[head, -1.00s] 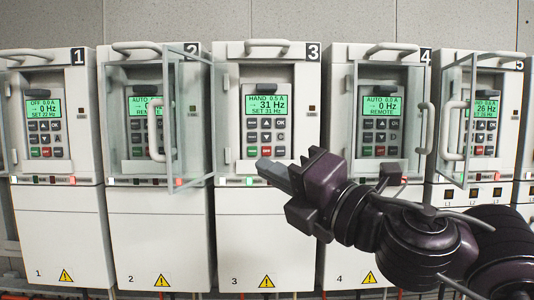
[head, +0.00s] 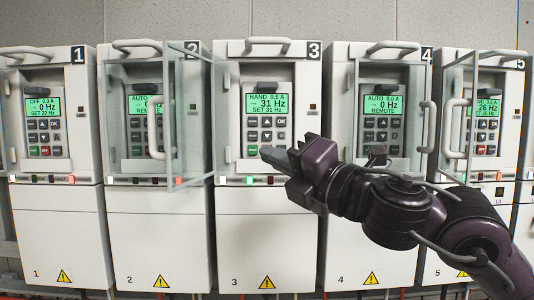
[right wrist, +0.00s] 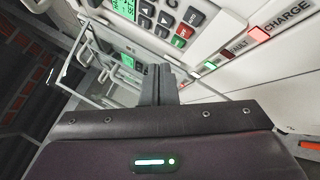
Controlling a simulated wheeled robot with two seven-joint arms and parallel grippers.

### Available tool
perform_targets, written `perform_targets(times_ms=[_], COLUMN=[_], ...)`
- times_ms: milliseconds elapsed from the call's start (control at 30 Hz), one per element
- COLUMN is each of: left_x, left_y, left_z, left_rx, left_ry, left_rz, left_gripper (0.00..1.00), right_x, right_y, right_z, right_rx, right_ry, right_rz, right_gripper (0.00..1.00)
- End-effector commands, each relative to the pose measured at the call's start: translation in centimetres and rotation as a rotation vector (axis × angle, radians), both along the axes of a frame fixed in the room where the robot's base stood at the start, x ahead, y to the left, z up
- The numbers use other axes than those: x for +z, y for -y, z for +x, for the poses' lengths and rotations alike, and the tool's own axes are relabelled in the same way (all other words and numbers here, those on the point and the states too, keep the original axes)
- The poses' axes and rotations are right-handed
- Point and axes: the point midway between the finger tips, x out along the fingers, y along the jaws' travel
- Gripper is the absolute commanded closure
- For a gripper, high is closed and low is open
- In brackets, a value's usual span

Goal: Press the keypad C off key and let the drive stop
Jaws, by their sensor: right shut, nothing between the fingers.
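Drive 3 (head: 268,225) stands in the middle of the row with its keypad open to the front. Its display (head: 265,103) is lit green and reads HAND, 31 Hz. Its keypad (head: 266,122) has grey keys; the head view hides part of the bottom row behind my fingertips. In the right wrist view the red off key (right wrist: 178,42) shows clear of the fingers. My right gripper (head: 268,153) is shut and empty, its tips in front of the keypad's lower edge; contact cannot be told. Its fingers also show in the right wrist view (right wrist: 157,78). My left gripper is not in view.
Drive 2 (head: 158,235) has a clear door (head: 190,118) swung out beside drive 3. Drive 4 (head: 372,240) and drive 5 (head: 455,265) stand to the right, with clear doors and handles sticking out. Drive 1 (head: 55,230) is at the far left.

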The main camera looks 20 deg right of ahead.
Motion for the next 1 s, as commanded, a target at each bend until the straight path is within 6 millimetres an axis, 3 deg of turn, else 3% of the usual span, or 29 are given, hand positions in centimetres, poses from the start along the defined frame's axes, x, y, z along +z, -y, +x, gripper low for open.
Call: perform_targets(times_ms=[300,1000], left_x=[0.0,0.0], left_y=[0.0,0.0], left_z=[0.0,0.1], left_rx=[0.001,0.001], left_ry=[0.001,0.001], left_rz=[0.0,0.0], left_gripper=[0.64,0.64], right_x=[0.0,0.0], right_y=[0.7,0.8], right_z=[2.7,2.9], right_rx=[0.001,0.001], right_ry=[-0.001,0.0], right_rz=[0.0,-0.001], right_gripper=[1.0,1.0])
